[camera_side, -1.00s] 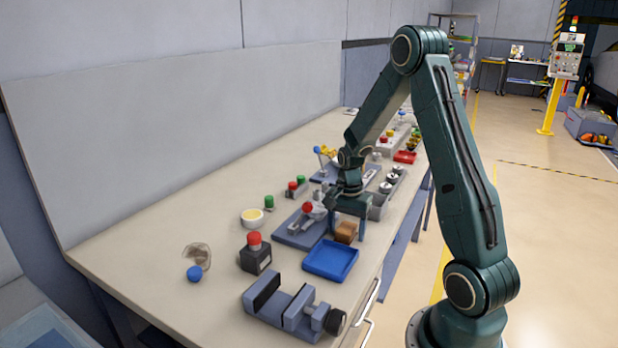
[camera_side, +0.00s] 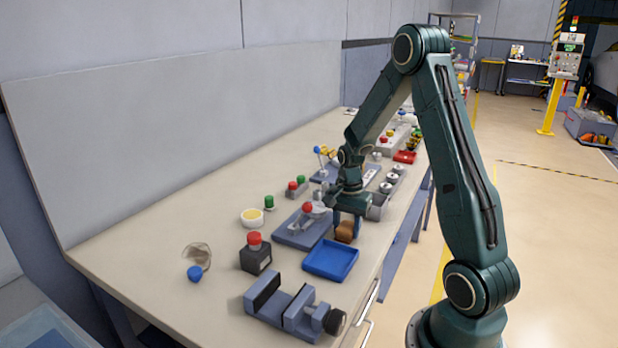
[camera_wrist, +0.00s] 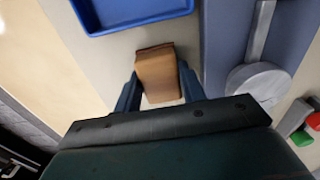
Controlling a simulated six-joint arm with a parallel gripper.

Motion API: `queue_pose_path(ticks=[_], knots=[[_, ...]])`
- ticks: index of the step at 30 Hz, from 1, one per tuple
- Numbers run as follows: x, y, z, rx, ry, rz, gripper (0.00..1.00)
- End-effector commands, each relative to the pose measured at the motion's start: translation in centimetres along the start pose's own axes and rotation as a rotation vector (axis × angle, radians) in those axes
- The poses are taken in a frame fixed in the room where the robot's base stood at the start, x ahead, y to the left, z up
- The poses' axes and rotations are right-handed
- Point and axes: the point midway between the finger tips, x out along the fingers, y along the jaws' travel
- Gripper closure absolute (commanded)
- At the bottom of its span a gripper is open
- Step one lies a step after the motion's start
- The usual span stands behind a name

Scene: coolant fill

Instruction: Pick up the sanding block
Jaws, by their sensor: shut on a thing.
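The sanding block (camera_side: 344,233) is a small brown block on the bench, just behind the blue tray in the side view. My gripper (camera_side: 348,226) points down over it, with its fingers around the block. In the wrist view the block (camera_wrist: 158,74) sits between the two fingers of my gripper (camera_wrist: 160,88), which are shut on its sides. Its underside is hidden, so I cannot tell whether it still touches the bench.
The empty blue tray (camera_side: 331,260) is close beside the block. A grey-blue plate with a red-knobbed clamp (camera_side: 303,230) lies to the left. A vise (camera_side: 291,309) and a black box with a red button (camera_side: 255,255) stand nearer the camera. The bench's front edge is close.

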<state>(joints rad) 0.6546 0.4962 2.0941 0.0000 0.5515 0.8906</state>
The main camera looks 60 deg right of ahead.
Motion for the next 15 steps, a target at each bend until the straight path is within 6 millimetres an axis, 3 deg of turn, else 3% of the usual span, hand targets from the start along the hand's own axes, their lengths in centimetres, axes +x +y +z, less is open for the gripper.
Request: queue_pose_path(ticks=[8, 15], knots=[[-2.5, -0.1, -0.1, 0.0, 0.003, -0.004, 0.83], [-7.0, -0.1, -0.1, 0.0, 0.005, -0.006, 0.83]])
